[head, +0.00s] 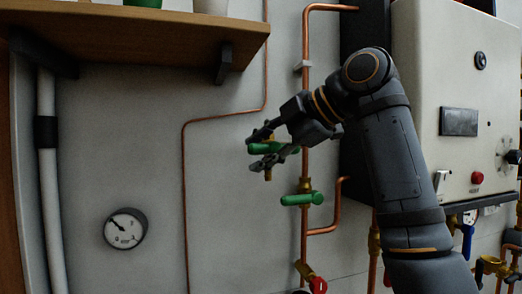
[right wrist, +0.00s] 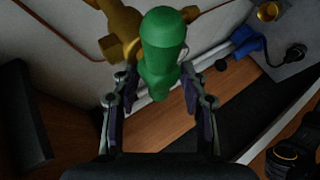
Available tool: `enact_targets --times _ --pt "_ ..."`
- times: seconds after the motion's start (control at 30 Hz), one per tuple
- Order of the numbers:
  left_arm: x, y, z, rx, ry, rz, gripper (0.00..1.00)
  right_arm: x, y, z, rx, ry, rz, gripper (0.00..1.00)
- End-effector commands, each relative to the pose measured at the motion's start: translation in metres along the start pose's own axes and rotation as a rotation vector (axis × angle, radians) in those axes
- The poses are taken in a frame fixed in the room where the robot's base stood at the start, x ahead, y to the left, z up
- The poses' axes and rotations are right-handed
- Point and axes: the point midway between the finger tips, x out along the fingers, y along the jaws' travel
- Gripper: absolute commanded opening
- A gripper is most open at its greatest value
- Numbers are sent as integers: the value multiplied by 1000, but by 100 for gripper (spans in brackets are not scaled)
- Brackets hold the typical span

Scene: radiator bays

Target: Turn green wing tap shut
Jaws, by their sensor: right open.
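A green tap handle (head: 287,154) shows at my right gripper (head: 259,150) in the head view, partly covered by the fingers. In the right wrist view a green handle (right wrist: 163,50) on a brass body (right wrist: 118,22) stands between the tips of the right gripper (right wrist: 155,90). The fingers are spread to either side of it; I cannot tell whether they touch it. A second green handle (head: 302,198) lies nearly level on a brass valve on the copper pipe, just below the gripper. My left gripper is out of view.
A wooden shelf (head: 150,40) juts out at the upper left. A round gauge (head: 125,229) is on the wall below. A boiler cabinet (head: 455,95) stands at right, behind my right arm. A red tap handle (head: 317,284) and a blue one (head: 467,242) sit lower down.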

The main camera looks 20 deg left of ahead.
Motion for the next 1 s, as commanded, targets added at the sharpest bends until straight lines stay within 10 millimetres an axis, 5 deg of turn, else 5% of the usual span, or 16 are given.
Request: enact_targets --times 0.17,0.4,0.6,1.0 --pt "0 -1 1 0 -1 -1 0 -20 1 1 -1 -2 3 44" --pt "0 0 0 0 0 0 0 -80 1 1 0 -5 4 44" --pt "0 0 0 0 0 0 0 -112 0 1 0 -2 1 44" --pt "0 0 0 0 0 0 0 -120 0 0 0 0 0 44"
